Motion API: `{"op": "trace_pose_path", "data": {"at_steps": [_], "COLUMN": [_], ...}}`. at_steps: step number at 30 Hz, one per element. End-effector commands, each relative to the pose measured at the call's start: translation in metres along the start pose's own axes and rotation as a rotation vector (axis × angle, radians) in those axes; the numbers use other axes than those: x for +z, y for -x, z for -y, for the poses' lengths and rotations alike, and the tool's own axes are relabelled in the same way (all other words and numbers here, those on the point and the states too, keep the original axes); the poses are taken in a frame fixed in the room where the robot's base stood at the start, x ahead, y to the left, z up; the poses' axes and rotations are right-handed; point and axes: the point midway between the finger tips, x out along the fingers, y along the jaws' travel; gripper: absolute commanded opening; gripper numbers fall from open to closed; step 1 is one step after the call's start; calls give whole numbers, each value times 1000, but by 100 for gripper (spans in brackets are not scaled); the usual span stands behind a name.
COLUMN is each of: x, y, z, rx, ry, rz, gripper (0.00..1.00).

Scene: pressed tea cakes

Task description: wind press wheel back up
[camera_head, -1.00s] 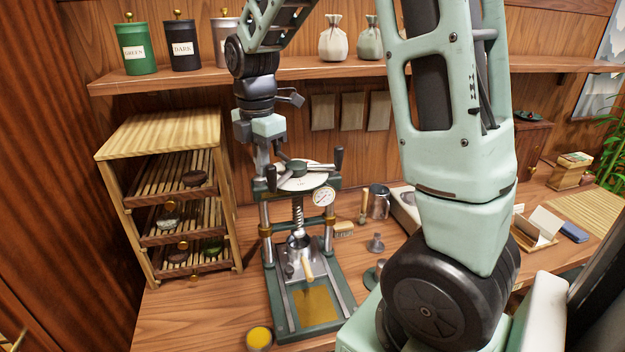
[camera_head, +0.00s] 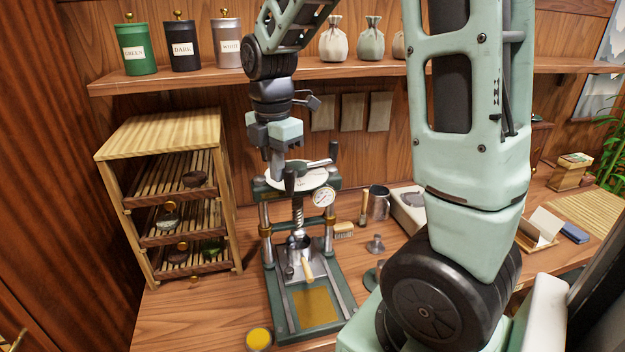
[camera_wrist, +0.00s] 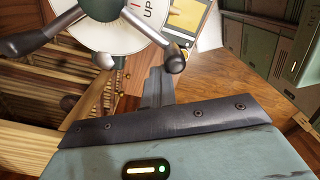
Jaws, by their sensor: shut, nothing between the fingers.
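The press (camera_head: 330,262) is a green frame with steel posts, a central screw (camera_head: 298,214) and a gauge. Its wheel (camera_head: 312,181) is a white disc with spokes and dark upright handles on top. In the wrist view the wheel (camera_wrist: 118,38) fills the upper left, showing "UP" and part of a red mark. One handle (camera_wrist: 175,60) lies just beyond my fingertips. My gripper (camera_head: 276,176) is shut and empty, pointing down at the wheel's back left edge; the fingers also show in the wrist view (camera_wrist: 157,84). I cannot tell whether they touch a handle or spoke.
A wooden rack (camera_head: 168,195) with tea cakes stands close left of the press. A shelf (camera_head: 200,75) with canisters runs behind my arm. A yellow-topped cup (camera_head: 259,339) stands front left, and a metal pitcher (camera_head: 379,202) stands to the right.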

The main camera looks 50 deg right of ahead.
Motion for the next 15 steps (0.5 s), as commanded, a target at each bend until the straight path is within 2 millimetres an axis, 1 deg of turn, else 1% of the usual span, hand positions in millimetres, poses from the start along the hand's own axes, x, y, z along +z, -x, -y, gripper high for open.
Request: {"op": "trace_pose_path", "data": {"at_steps": [12,15], "x": [18,20], "y": [0,0], "z": [26,29], "rx": [-3,-2], "ry": [-2,-1], "rz": [0,1], "gripper": [0,0]}}
